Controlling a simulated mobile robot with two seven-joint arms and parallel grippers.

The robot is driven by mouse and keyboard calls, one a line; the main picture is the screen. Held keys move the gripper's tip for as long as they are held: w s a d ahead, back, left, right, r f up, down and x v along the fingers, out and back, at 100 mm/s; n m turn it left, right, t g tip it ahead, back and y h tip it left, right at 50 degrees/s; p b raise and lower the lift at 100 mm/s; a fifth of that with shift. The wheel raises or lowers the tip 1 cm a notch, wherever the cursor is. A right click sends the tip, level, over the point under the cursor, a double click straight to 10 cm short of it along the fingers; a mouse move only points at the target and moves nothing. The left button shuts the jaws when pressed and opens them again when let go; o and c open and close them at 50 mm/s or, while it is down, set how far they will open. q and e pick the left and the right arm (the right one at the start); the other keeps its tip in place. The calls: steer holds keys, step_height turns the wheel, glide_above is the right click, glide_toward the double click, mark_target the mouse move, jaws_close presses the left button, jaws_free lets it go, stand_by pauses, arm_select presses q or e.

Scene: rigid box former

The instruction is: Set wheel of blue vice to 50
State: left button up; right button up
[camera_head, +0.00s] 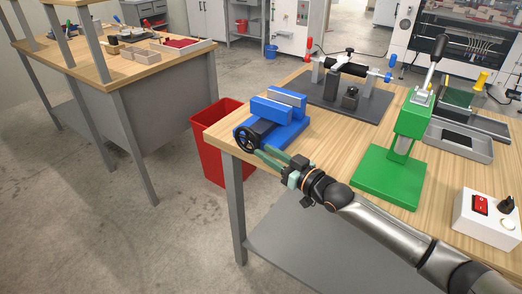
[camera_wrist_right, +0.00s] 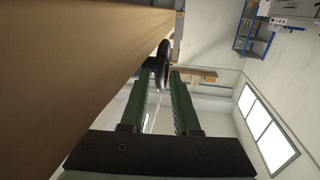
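The blue vice (camera_head: 272,133) sits at the near left corner of the wooden workbench. Its black handwheel (camera_head: 246,140) faces the bench's left end. My right gripper (camera_head: 263,155) has green fingers and reaches in from the lower right, close to the wheel. In the right wrist view the fingers (camera_wrist_right: 161,76) are apart with a clear gap. The dark wheel (camera_wrist_right: 163,63) shows edge-on just beyond the fingertips, roughly in line with the gap. I cannot tell whether they touch. Any scale marks on the wheel are too small to read. My left gripper is out of view.
A green lever press (camera_head: 392,170) stands right of the vice, and a dark fixture (camera_head: 345,98) stands behind it. A white switch box (camera_head: 485,222) is at the front right. A red bin (camera_head: 212,150) stands on the floor left of the bench. The bench edge (camera_wrist_right: 95,70) lies close left in the wrist view.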

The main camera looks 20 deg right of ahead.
mark_target(249, 138)
steer(key=shift+x, duration=1.35)
jaws_close()
